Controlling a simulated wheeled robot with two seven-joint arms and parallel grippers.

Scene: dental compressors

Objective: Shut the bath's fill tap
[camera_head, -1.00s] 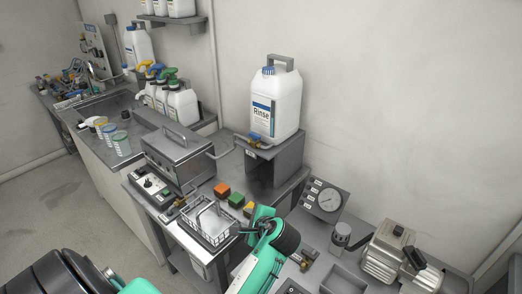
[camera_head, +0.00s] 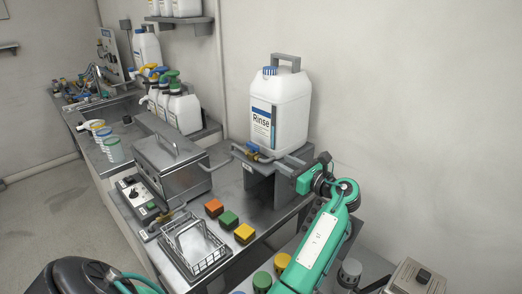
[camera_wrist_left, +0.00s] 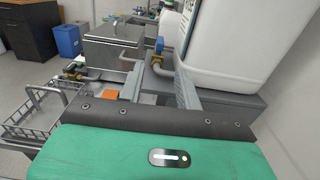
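The fill tap (camera_head: 256,153), brass with a blue lever, sits at the front of the grey stand under the Rinse jug (camera_head: 279,112). A pipe runs from it towards the steel bath (camera_head: 170,163), whose lid is down. In the left wrist view the tap's blue lever (camera_wrist_left: 160,45) stands up above its brass body. My left gripper (camera_head: 287,161) is at the right part of the stand, right of the tap. In the wrist view its two grey fingers (camera_wrist_left: 161,85) are apart, with the tap beyond and nothing clearly held. My right gripper is not in view.
A second brass tap (camera_head: 172,215) is at the bath's near side, beside a wire basket (camera_head: 194,246). Orange, green and yellow blocks (camera_head: 229,219) lie on the bench. Spray bottles (camera_head: 178,108) stand behind. The wall is close behind the jug.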

